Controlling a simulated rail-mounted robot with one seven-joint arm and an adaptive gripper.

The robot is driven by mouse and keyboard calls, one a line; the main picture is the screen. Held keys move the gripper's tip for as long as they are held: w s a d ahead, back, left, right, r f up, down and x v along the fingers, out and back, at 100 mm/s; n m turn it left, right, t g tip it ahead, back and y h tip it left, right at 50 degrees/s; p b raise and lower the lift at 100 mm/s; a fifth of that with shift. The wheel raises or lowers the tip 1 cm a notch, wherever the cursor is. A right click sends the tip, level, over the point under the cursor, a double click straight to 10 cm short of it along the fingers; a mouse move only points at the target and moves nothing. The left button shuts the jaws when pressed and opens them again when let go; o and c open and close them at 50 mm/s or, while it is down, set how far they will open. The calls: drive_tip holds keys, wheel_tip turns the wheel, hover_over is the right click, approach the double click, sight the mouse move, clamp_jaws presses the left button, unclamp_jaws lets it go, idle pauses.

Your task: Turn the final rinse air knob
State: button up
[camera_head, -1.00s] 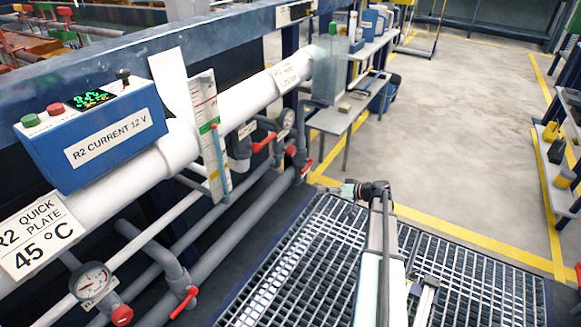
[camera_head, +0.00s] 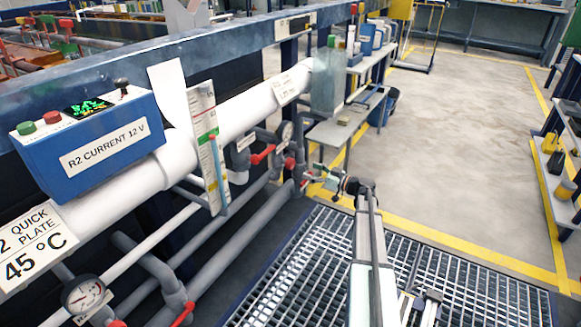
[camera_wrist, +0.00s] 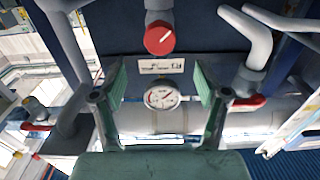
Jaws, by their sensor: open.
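A round red knob (camera_wrist: 160,38) with a white mark on its face shows at the top middle of the wrist view. It sits on a grey pipe, with a small label plate (camera_wrist: 161,66) beside it that I cannot read. A round pressure gauge (camera_wrist: 162,95) lies below the label. My gripper (camera_wrist: 162,80) is open, with a green pad on each side of the label and gauge, and nothing is held. The knob lies beyond the fingertips, apart from them. In the head view my gripper (camera_head: 322,178) is small, close to red pipe fittings (camera_head: 290,163).
Red lever handles stand at the right (camera_wrist: 247,102) and left (camera_wrist: 36,127) of the gripper in the wrist view. Grey pipes (camera_head: 225,248) and a large white pipe (camera_head: 240,108) run along the rack.

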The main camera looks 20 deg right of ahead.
sight(293, 164)
drive_tip(key=b+x, duration=0.2)
drive_tip(key=x, duration=0.8)
drive_tip(key=shift+w+f, duration=0.1)
drive_tip(key=shift+w, duration=0.05)
drive_tip(key=c, duration=1.2)
